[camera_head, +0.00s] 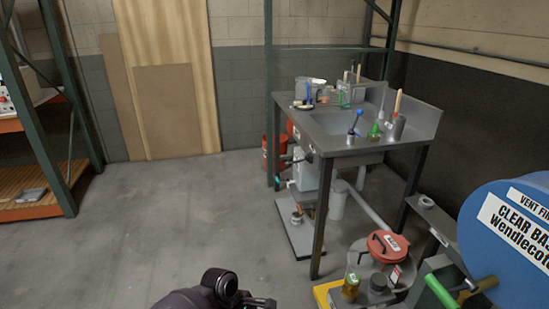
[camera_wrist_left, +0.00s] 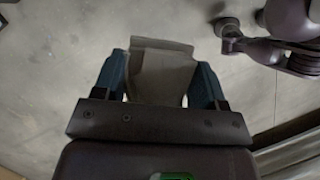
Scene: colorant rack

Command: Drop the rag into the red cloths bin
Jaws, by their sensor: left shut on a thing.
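The rag (camera_wrist_left: 160,72), a pale grey-beige cloth, is held between the two blue fingers of my left gripper (camera_wrist_left: 160,85) in the left wrist view. The gripper is shut on it, above grey floor. In the head view one of my arms shows at the bottom edge, but no fingertips or rag can be made out. A red container (camera_head: 267,154) stands on the floor behind the sink table, partly hidden. A red round lid (camera_head: 388,244) with a white label sits low at the right. I cannot read which is the cloths bin. My right gripper is not in view.
A grey sink table (camera_head: 345,150) holds tools and several small items. A blue drum (camera_head: 500,225) is at the right edge. An amber bottle (camera_head: 351,285) stands near the red lid. Shelving with orange beams (camera_head: 30,212) stands left. The floor between is clear.

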